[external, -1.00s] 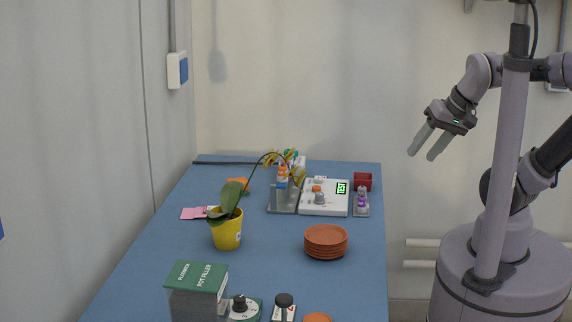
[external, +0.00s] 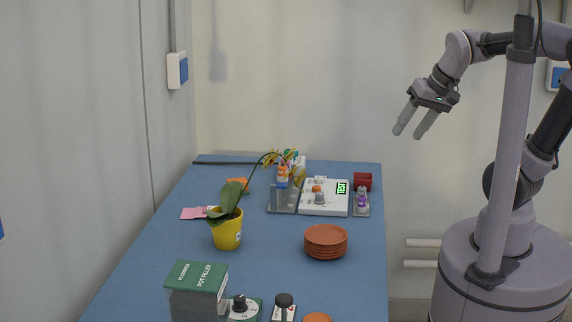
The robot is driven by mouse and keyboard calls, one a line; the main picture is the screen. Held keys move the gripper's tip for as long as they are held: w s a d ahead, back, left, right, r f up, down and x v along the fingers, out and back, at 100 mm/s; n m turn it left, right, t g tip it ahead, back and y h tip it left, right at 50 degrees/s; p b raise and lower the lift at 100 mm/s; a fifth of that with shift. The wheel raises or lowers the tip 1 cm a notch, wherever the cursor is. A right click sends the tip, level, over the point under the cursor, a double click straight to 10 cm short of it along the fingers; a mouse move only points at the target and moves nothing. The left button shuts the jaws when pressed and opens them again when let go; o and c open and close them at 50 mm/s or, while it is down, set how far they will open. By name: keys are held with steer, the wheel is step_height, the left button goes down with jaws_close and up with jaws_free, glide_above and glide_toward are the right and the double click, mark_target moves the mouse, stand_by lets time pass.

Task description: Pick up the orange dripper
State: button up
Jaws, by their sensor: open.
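My gripper (external: 409,134) is open and empty, raised in the air to the right of the blue table, with its fingers pointing down and left. A small bottle with orange parts (external: 282,175) stands upright at the grey holder (external: 283,208) near the table's far end. A small orange-topped piece (external: 317,188) sits on the white device with a green "TEST" display (external: 342,188). I cannot tell which of these is the orange dripper. A purple-and-grey item (external: 361,201) stands in a narrow grey tray to the right of the device.
On the blue table (external: 270,262) stand a yellow plant pot (external: 227,235) with an arching orchid, stacked terracotta saucers (external: 326,242), a red box (external: 363,182), pink cards (external: 193,213) and a green-topped pot filler box (external: 198,276). An orange object (external: 238,185) lies behind the plant.

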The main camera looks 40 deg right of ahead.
steer(key=w+a+r+n+p, duration=0.1)
steer(key=w+r+p, duration=0.25)
steer(key=w, duration=0.55)
steer(key=n+g+h+p, duration=0.1)
steer(key=n+h+p, duration=0.1)
steer(key=n+p, duration=0.1)
glide_above(283, 166)
steer(key=s, duration=0.2)
step_height(283, 166, down, 18)
steer(key=r, duration=0.1)
steer(key=x, duration=0.2)
steer(key=b+x, duration=0.1)
steer(key=x, duration=0.1)
steer(key=b+x, duration=0.1)
steer(key=x, duration=0.1)
steer(key=shift+s+a+f, duration=0.15)
steer(key=shift+s+f, duration=0.05)
steer(key=shift+s+r, duration=0.1)
steer(key=shift+r, duration=0.05)
jaws_close()
